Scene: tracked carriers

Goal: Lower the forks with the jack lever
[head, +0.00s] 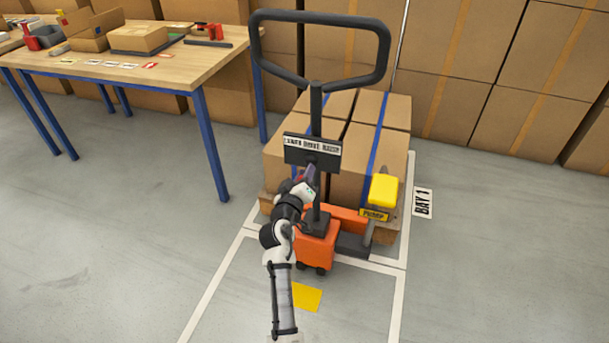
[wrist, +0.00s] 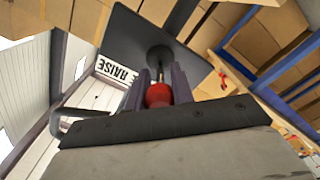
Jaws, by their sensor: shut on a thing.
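The orange pallet jack (head: 316,246) stands in front of a pallet of cartons, with its black loop handle (head: 386,45) upright. A dark plate (head: 296,155) on the handle post has a label strip reading LOWER, DRIVE, RAISE; part of it, RAISE, shows in the wrist view (wrist: 117,70). My gripper (head: 308,176) is at the plate's front. In the wrist view my gripper (wrist: 159,88) is shut on the jack lever's red knob (wrist: 158,97), with a finger on each side. The lever's thin rod (wrist: 162,68) runs into the plate. The forks are hidden by the load.
Cartons (head: 370,140) with blue straps sit on the pallet (head: 386,230) in the marked bay with the BAY 1 sign (head: 423,203). A yellow PUMP pedal (head: 382,190) stands right of the post. A workbench (head: 150,67) is at left; the floor (head: 110,250) at left is clear.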

